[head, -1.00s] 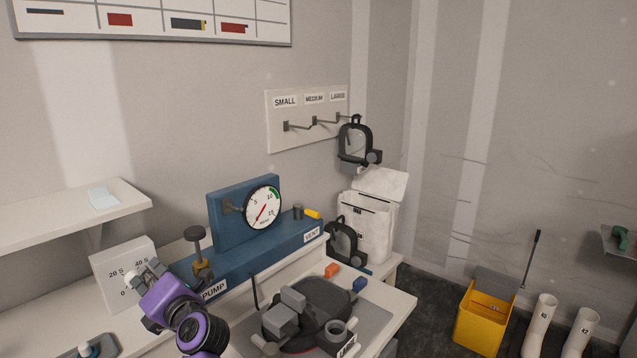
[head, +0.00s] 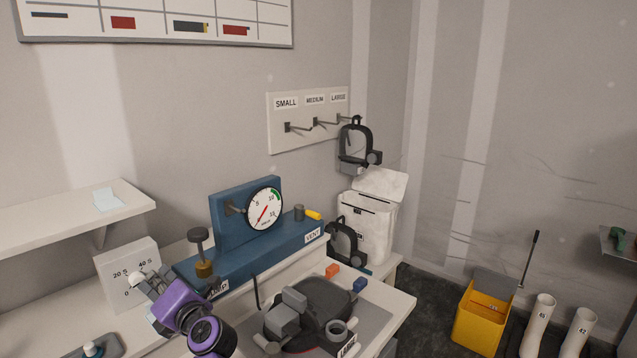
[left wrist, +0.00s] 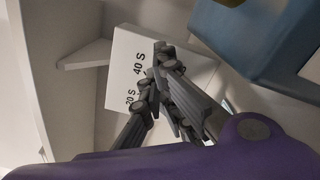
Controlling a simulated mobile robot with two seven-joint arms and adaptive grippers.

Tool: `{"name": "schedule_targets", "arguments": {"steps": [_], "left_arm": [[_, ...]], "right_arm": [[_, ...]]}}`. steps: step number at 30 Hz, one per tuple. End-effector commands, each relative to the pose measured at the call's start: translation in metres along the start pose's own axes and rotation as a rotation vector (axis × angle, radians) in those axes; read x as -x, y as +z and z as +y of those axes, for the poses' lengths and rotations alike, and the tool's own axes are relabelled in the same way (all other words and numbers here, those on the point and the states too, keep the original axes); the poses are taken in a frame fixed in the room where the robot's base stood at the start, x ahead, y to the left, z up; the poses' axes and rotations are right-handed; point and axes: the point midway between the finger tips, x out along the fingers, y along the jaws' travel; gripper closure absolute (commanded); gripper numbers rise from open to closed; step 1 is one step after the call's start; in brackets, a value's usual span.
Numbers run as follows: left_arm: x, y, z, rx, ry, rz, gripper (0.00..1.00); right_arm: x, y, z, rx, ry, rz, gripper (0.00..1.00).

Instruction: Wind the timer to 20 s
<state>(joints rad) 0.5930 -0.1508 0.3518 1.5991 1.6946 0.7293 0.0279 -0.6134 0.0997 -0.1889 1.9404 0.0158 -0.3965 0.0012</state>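The timer is a white box (head: 112,270) at the left of the bench, lettered "20 S", "40 S" and "0" on its front. A pale round knob (head: 137,279) shows on that front. My left gripper (head: 151,279), with its purple wrist, is right at the knob. In the left wrist view its grey fingertips (left wrist: 160,68) come close together over the timer's face (left wrist: 120,70) and hide the knob. I cannot tell whether they grip it. My right gripper is out of view.
Right of the timer stands a blue pump panel (head: 232,215) with a round gauge (head: 264,209) and a plunger (head: 199,240). A dark mask pack (head: 315,305) lies on the front bench. A shelf (head: 60,225) juts out above left.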

Motion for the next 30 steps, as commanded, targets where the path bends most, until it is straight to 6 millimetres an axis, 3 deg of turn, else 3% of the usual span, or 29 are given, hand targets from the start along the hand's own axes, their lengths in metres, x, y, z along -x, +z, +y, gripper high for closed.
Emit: {"name": "schedule_targets", "arguments": {"steps": [1,7,17,30], "left_arm": [[-0.001,-0.008,-0.004,-0.004,-0.004,0.014,1.00],[-0.001,-0.008,-0.004,-0.004,-0.004,0.016,1.00],[0.000,0.001,-0.007,-0.003,-0.003,0.012,1.00],[0.047,0.005,-0.004,0.002,-0.002,0.005,1.00]], "right_arm": [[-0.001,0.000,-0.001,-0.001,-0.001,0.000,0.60],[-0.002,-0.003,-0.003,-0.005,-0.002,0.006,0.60],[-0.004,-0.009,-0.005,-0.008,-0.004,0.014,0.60],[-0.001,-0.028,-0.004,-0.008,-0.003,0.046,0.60]]}}
